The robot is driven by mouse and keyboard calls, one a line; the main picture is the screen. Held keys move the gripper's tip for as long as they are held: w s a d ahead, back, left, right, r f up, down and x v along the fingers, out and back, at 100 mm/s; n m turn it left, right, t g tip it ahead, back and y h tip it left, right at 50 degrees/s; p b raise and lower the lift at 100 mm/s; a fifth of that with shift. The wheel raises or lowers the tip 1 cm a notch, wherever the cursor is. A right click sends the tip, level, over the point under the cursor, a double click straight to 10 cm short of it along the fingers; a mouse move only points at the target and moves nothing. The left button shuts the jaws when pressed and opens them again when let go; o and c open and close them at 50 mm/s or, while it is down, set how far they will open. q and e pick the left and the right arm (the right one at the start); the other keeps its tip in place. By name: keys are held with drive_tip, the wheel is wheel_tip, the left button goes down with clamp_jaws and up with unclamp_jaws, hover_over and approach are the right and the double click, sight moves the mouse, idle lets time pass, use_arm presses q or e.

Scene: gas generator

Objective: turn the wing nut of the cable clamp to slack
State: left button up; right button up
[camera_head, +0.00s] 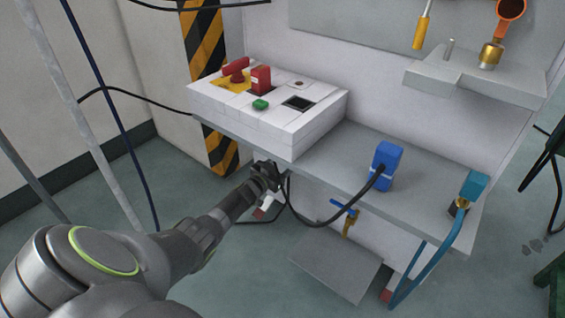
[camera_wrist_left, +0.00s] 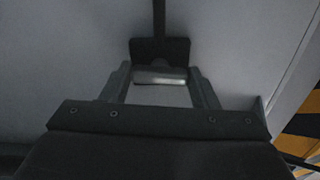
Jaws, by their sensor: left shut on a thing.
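My left gripper (camera_head: 268,174) reaches in under the front edge of the shelf, below the white control box, in the head view. In the left wrist view my left gripper (camera_wrist_left: 160,84) has its two fingers around a small pale metal piece, which appears to be the wing nut (camera_wrist_left: 160,78). A dark block, apparently the cable clamp (camera_wrist_left: 160,50), sits just beyond the fingers with a black cable (camera_wrist_left: 159,15) running up from it. In the head view the gripper hides the clamp and nut. My right gripper is not in view.
The white control box (camera_head: 320,132) has a red switch, a red knob and a green button. A blue plug (camera_head: 385,165) with a black cable stands on the grey shelf (camera_head: 425,195). A yellow valve with a blue handle (camera_head: 346,212) hangs below. A teal nozzle (camera_head: 474,185) is at right.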

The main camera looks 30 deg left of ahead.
use_arm(q)
drive_tip(key=shift+f+n, duration=0.1)
drive_tip(key=shift+n, duration=0.4)
drive_tip(key=o, duration=1)
